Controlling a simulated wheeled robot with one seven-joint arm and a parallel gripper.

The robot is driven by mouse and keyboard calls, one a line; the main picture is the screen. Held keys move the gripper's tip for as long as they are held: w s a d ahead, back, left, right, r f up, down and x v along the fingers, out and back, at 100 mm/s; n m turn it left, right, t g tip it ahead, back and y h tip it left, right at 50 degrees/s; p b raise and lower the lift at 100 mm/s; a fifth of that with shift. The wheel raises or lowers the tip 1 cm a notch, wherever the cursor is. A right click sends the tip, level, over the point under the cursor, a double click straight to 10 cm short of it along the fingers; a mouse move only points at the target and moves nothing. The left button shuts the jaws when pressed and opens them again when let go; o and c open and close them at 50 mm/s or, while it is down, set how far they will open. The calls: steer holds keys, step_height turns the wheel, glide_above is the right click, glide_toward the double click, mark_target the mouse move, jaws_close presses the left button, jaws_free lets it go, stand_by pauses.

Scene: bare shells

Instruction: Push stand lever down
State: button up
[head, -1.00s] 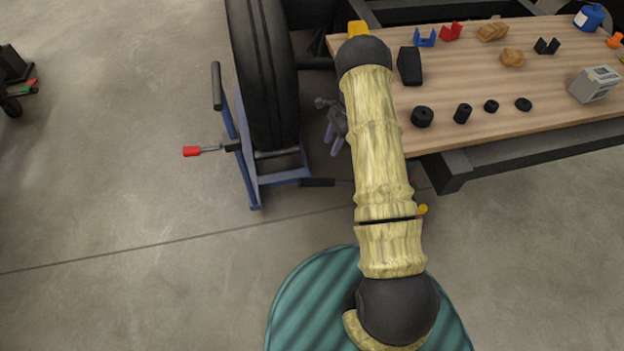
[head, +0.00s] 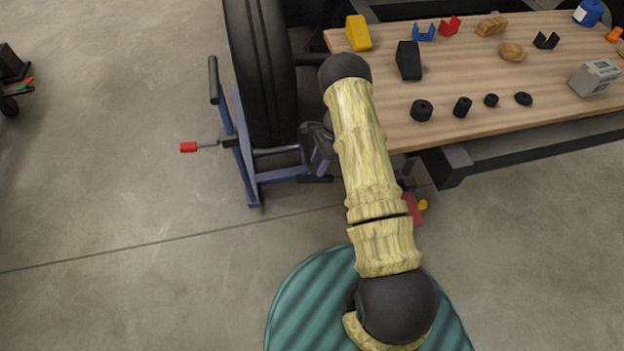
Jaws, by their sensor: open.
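The blue wheel stand (head: 243,165) holds a large black tyre upright left of the table. A lever with a red grip (head: 189,147) sticks out level to the left from the stand's near side. My gripper (head: 320,166) is right of the stand's lower frame, partly hidden by my arm. It is open, empty and well apart from the red grip, with the stand between them.
A wooden-topped table (head: 450,75) at the right carries a yellow block (head: 358,33), a black block (head: 408,60) and several small parts. A red object (head: 414,208) shows beside my arm.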

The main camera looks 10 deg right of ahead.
mark_target(313, 175)
steer(key=b+x, duration=0.1)
steer(key=x, duration=0.6)
steer(key=shift+f, duration=0.2)
steer(key=shift+a, duration=0.25)
jaws_close()
steer(key=shift+d, duration=0.15)
steer(key=shift+f, duration=0.1)
